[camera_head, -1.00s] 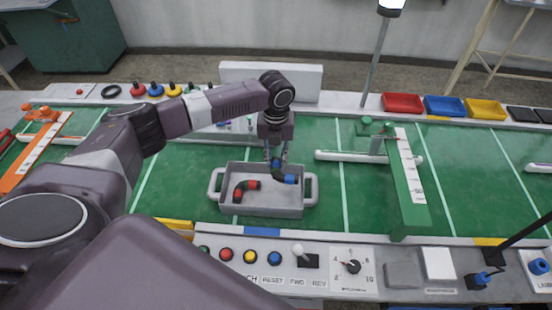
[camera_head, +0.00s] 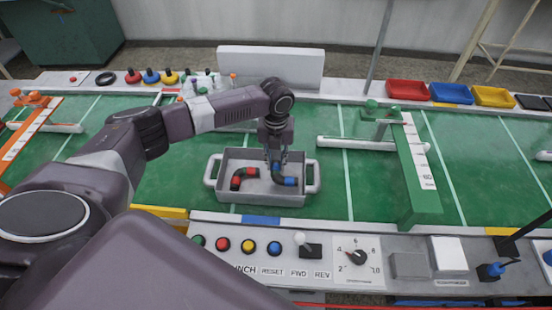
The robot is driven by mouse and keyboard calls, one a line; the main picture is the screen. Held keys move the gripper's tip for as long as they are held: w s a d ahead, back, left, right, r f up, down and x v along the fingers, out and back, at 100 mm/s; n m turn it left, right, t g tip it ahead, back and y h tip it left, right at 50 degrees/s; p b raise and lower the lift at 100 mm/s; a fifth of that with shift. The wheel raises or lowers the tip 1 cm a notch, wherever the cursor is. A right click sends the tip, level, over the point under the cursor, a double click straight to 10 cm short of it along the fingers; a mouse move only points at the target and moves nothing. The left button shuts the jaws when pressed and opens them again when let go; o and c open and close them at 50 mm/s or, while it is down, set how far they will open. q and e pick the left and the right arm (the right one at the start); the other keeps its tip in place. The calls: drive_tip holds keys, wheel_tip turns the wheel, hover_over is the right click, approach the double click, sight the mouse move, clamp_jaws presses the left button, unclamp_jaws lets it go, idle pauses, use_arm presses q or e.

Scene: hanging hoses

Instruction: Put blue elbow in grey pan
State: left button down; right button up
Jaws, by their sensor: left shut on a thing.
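The grey pan (camera_head: 262,194) is a shallow tray with a handle at each end, standing on the green work surface. My left gripper (camera_head: 276,168) points down over the right part of the pan. It is shut on the blue elbow (camera_head: 289,181), a dark bent piece with blue ends, low inside the pan. I cannot tell whether the elbow touches the pan floor. A red elbow (camera_head: 238,180), dark with red ends, lies in the left part of the pan. My right gripper is not in view.
A control panel with coloured buttons (camera_head: 248,246) and a dial (camera_head: 358,257) runs along the front. A green gate with a white scale (camera_head: 418,165) stands to the right. Red (camera_head: 407,89), blue (camera_head: 451,92) and yellow (camera_head: 494,96) trays sit at the back right.

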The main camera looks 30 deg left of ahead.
use_arm(q)
drive_tip(key=shift+f, duration=0.75)
drive_tip(key=c, duration=1.7)
unclamp_jaws()
drive_tip(key=shift+o, duration=0.2)
wheel_tip(320, 180, up, 19)
drive_tip(key=p, duration=0.8)
drive_tip(key=shift+s, duration=0.1)
